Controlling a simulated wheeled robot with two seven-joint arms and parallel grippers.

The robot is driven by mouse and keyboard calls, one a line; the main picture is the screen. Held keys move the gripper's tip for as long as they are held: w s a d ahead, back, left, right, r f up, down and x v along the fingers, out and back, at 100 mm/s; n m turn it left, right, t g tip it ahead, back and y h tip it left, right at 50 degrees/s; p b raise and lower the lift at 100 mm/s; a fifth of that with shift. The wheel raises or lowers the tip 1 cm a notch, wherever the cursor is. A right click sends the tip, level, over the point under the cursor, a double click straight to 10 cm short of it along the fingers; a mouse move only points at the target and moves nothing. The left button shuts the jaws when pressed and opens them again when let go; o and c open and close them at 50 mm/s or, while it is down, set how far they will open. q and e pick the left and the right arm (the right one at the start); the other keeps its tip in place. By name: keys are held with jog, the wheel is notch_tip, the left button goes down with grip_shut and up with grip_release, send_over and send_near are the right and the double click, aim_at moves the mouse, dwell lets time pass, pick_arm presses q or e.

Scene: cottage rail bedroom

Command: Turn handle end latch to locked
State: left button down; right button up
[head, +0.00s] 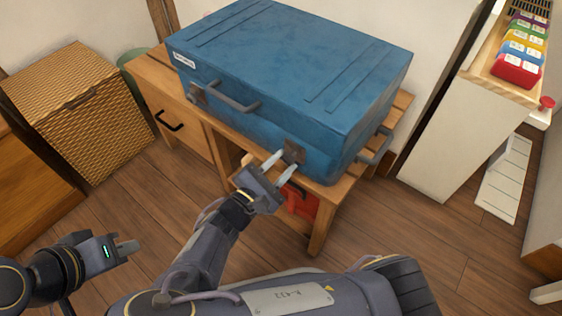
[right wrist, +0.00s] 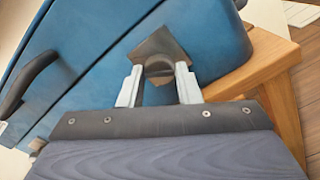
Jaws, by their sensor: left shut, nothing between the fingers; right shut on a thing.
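A blue suitcase (head: 290,60) lies flat and closed on a wooden desk. Its front side has a dark latch near the left (head: 197,93) and another near the right corner (head: 293,152), with a grey handle (head: 238,101) between, closer to the left latch. My right gripper (head: 286,161) is shut on the right-corner latch; the right wrist view shows its two pale fingers on either side of the dark latch knob (right wrist: 158,68). The fingers partly hide the latch, and I cannot tell its setting. My left gripper (head: 127,247) is shut and empty, low at left, away from the suitcase.
The wooden desk (head: 160,78) has a drawer at left and a red object (head: 299,203) beneath. A second grey handle (head: 376,147) sticks out at the suitcase's right end. A wicker box (head: 80,105) stands left; a white shelf with coloured blocks (head: 516,70) stands right. Floor is open in front.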

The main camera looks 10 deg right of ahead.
jog(key=m, duration=0.2)
jog(key=shift+m, duration=0.4)
jog(key=m, duration=0.2)
jog(key=shift+f+m, duration=0.1)
jog(key=shift+m, duration=0.3)
jog(key=m+b, duration=0.1)
jog(key=m, duration=0.4)
jog(key=shift+m, duration=0.4)
jog(key=o, duration=0.9)
jog(key=shift+o, duration=0.2)
